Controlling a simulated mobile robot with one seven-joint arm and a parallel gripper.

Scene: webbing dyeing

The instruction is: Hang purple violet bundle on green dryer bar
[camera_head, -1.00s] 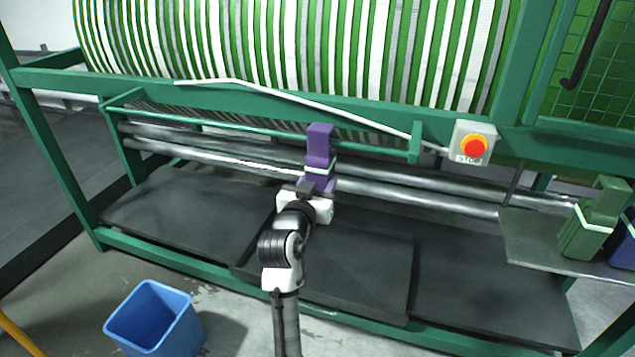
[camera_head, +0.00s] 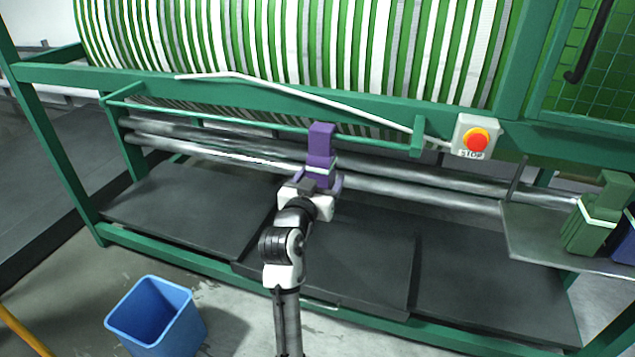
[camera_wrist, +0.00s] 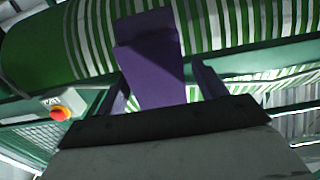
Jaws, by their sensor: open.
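The purple violet bundle (camera_head: 321,142) is upright across the green dryer bar (camera_head: 210,122), its top just above the bar and a pale band round its lower part. Whether it is looped over the bar or only in front of it is hard to tell. My gripper (camera_head: 322,178) is at the bundle's lower end, below the bar. In the wrist view the bundle (camera_wrist: 155,68) rises between my open gripper's (camera_wrist: 163,88) two fingers, with a gap visible on the right side. The wrist view does not clearly show the bar behind the bundle.
A red stop button (camera_head: 475,141) is right of the bar's end bracket. The striped drum (camera_head: 300,45) is above, and metal rollers (camera_head: 220,152) run below the bar. A green bundle (camera_head: 592,225) stands on a shelf (camera_head: 535,235) at right. A blue bin (camera_head: 155,318) is at lower left.

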